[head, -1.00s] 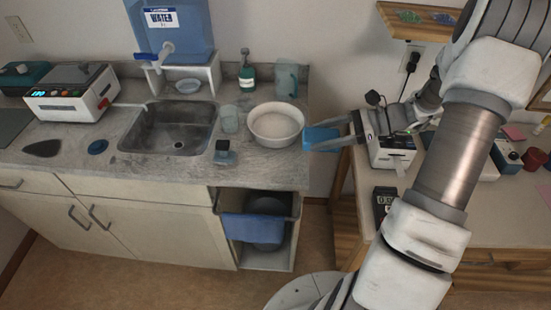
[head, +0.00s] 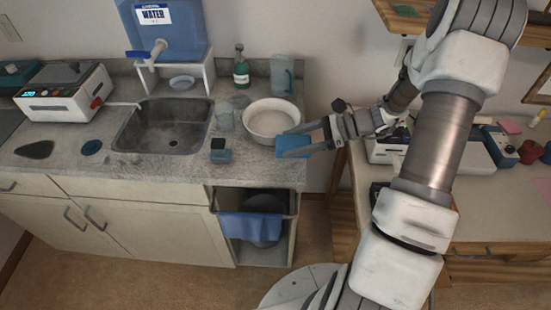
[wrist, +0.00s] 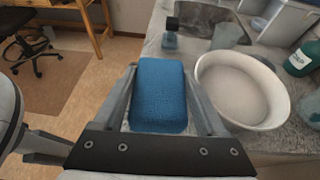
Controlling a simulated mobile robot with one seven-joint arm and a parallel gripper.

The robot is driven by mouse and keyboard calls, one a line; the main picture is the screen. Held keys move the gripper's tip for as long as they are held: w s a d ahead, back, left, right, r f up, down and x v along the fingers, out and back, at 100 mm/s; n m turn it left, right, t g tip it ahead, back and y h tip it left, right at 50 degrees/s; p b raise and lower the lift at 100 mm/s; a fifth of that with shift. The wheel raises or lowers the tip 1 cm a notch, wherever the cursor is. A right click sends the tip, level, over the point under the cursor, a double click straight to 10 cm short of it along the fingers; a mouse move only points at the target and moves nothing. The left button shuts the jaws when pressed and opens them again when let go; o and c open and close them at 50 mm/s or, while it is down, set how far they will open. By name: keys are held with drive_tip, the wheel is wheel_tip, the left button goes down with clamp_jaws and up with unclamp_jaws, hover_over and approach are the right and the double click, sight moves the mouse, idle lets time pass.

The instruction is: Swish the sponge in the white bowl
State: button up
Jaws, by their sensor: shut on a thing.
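A blue sponge (head: 293,146) is held between the fingers of my gripper (head: 312,143), at the right end of the counter. The sponge fills the space between the fingers in the wrist view (wrist: 159,96). The white bowl (head: 271,120) stands on the counter just left of and behind the sponge. In the wrist view the white bowl (wrist: 238,92) is right of the sponge and holds a pale, cloudy content. The sponge is outside the bowl, near its rim.
A small dark-topped jar (head: 221,152) is in front. The sink (head: 168,127) is to the left. A bench with devices is at right.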

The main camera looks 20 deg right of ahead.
hover_over(276, 167)
wheel_tip(276, 167, down, 3)
drive_tip(key=shift+r, duration=0.1)
drive_tip(key=shift+f, duration=1.8)
drive_tip(key=shift+f, duration=0.25)
drive_tip(key=o, duration=1.2)
drive_tip(key=shift+o, duration=0.2)
drive_tip(key=shift+r, duration=0.1)
drive_tip(key=b+v, duration=0.1)
drive_tip(key=v, duration=1.6)
drive_tip(key=shift+s+r, duration=0.15)
